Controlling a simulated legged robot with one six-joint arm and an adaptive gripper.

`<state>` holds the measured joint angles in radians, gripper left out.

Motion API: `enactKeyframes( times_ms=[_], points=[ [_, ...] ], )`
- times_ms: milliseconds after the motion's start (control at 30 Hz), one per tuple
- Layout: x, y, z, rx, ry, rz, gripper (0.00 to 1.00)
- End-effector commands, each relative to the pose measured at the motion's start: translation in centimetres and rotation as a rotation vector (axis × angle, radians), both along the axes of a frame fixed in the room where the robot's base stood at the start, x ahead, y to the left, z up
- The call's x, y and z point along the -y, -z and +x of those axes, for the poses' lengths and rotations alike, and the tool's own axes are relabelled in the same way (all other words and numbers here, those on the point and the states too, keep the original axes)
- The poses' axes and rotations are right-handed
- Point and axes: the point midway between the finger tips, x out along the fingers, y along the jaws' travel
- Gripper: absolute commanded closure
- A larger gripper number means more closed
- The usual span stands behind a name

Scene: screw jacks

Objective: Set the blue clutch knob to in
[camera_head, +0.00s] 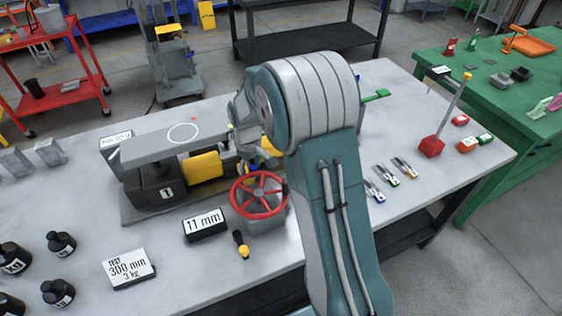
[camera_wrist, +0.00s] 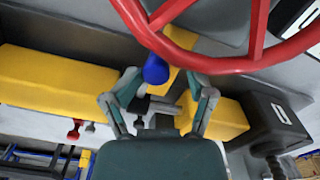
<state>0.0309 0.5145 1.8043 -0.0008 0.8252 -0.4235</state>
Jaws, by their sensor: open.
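The blue clutch knob (camera_wrist: 156,69) shows in the wrist view, just below the rim of the red handwheel. My gripper (camera_wrist: 160,82) is open, with one finger on each side of the knob. The left fingertip is close to the knob, and I cannot tell whether they touch. The right fingertip stands apart from it. A grey rod with a dark end lies between the fingers, below the knob. In the head view my arm hides most of my gripper, and I cannot make out the knob clearly. The red handwheel (camera_head: 258,195) stands in front of the jack rig.
The handwheel passes close above my fingers in the wrist view. Yellow blocks (camera_wrist: 60,82) flank the gripper. A black jack (camera_head: 155,187) carries a grey beam (camera_head: 150,140). An 11 mm sign (camera_head: 205,225) and black weights (camera_head: 60,243) stand on the grey table (camera_head: 90,210).

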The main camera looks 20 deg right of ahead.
Motion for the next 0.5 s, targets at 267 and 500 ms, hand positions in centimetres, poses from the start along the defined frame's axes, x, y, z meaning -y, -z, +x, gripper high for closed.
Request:
enactKeyframes(
  times_ms=[267, 500],
  points=[
    [-1.5, -3.3, 0.1, 0.005, 0.001, 0.000, 0.32],
    [-1.5, -7.4, 0.1, 0.005, 0.001, 0.000, 0.32]
  ],
)
